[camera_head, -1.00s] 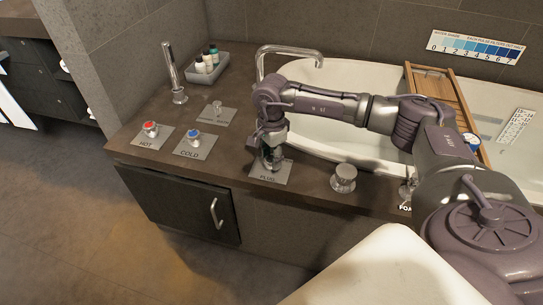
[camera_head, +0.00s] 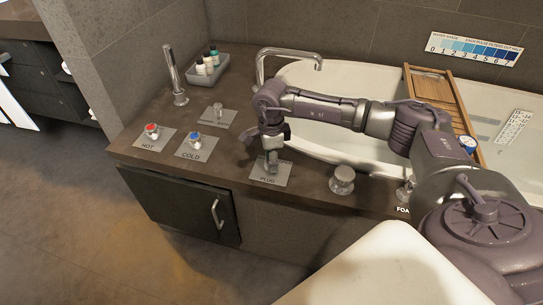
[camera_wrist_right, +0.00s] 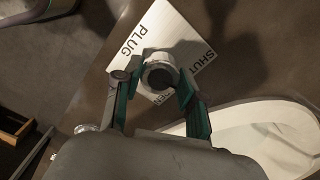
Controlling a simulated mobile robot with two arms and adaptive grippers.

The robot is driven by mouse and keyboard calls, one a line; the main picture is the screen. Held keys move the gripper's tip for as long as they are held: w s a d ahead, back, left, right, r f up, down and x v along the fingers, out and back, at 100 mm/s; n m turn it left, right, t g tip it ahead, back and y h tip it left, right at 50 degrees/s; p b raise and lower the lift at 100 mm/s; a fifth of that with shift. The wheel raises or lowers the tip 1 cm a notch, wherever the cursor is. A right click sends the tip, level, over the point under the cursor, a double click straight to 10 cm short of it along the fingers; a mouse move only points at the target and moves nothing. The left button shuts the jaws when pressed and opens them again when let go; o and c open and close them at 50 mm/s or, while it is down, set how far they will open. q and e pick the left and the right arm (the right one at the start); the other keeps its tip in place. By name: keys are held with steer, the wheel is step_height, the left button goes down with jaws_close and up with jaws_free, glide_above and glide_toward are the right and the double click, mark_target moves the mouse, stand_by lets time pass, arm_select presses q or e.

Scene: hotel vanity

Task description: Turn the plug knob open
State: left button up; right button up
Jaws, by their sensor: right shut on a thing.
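My right gripper (camera_head: 271,163) reaches down over the plate marked PLUG (camera_head: 284,179) on the vanity deck. In the right wrist view the round metal plug knob (camera_wrist_right: 158,73) with a dark centre sits between the green-padded fingertips of my gripper (camera_wrist_right: 158,85), which is shut on it. The plate (camera_wrist_right: 165,30) shows the words PLUG and SHUT there, and a third word is partly hidden behind the knob and fingers. In the head view the knob is mostly hidden by my gripper. My left gripper is out of view.
The HOT knob (camera_head: 152,131) and COLD knob (camera_head: 195,141) stand to the left. A round metal knob (camera_head: 342,180) stands close on the right. A spout (camera_head: 290,52) and the white bathtub (camera_head: 310,75) are behind. A tray with bottles (camera_head: 207,69) sits at the back left.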

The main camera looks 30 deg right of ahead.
steer(key=m+p, duration=0.1)
steer(key=m, duration=0.3)
steer(key=shift+r+m+p, duration=0.15)
steer(key=shift+m+p, duration=0.15)
steer(key=shift+p, duration=0.1)
steer(key=m+p, duration=0.2)
steer(key=m, duration=0.3)
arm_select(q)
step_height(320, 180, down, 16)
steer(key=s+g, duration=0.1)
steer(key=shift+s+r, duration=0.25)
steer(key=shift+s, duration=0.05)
arm_select(e)
steer(key=shift+m, duration=0.6)
steer(key=o, duration=1.1)
steer(key=shift+o, duration=0.2)
step_height(320, 180, up, 12)
